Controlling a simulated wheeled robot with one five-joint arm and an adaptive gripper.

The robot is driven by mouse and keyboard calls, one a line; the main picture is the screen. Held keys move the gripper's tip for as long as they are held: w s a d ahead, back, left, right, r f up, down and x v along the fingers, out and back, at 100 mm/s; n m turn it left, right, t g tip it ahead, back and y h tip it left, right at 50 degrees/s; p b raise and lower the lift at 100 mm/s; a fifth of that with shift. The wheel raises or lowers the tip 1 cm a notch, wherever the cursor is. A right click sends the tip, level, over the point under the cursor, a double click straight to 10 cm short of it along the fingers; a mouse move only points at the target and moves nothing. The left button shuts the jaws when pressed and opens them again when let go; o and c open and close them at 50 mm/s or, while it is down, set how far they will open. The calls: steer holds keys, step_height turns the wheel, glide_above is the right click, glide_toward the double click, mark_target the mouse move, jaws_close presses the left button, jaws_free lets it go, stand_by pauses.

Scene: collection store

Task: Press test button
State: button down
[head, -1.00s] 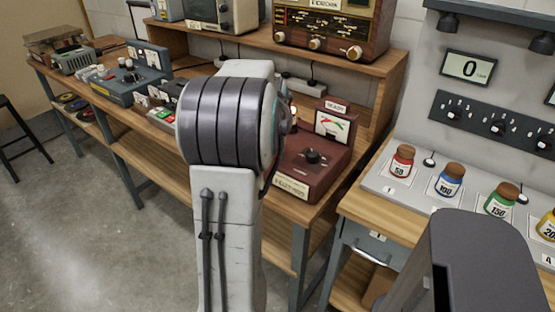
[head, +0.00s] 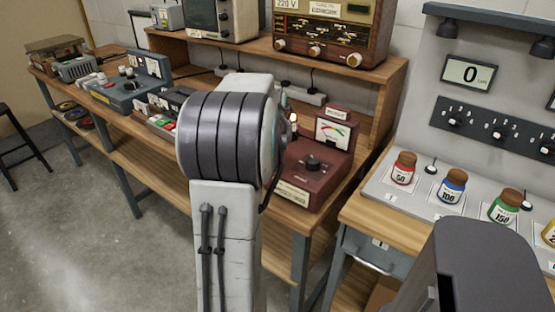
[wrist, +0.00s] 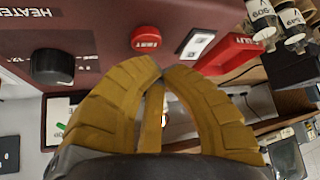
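The red round test button (wrist: 146,38) is on the dark red panel of the tester in the wrist view, its label upside down. My gripper (wrist: 162,74) has two ribbed yellow fingers whose tips meet, with nothing seen between them. The tips appear just below the button in the picture; I cannot tell whether they touch it. A black knob (wrist: 52,64) and a white switch plate (wrist: 195,43) flank the button. In the head view the dark red tester (head: 305,188) with its meter stands on the bench, partly behind my arm. The gripper and button are hidden there.
Other instruments (head: 130,92) line the bench on the left. A wooden radio (head: 330,30) stands on the shelf above. At the right, a tray (head: 385,190) holds several labelled bottles. A red part (wrist: 228,52) juts out right of the button in the wrist view.

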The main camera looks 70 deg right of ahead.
steer(key=shift+f, duration=0.25)
stand_by(0.7)
steer(key=shift+f+b, duration=0.2)
steer(key=shift+b, duration=0.25)
steer(key=shift+f+b, duration=0.4)
steer(key=shift+f, duration=0.05)
stand_by(0.7)
steer(key=shift+r, duration=0.15)
steer(key=shift+r+p, duration=0.65)
steer(key=shift+r, duration=0.05)
steer(key=shift+r, duration=0.15)
steer(key=shift+r+p, duration=1.95)
steer(key=shift+r, duration=0.45)
steer(key=shift+f, duration=0.1)
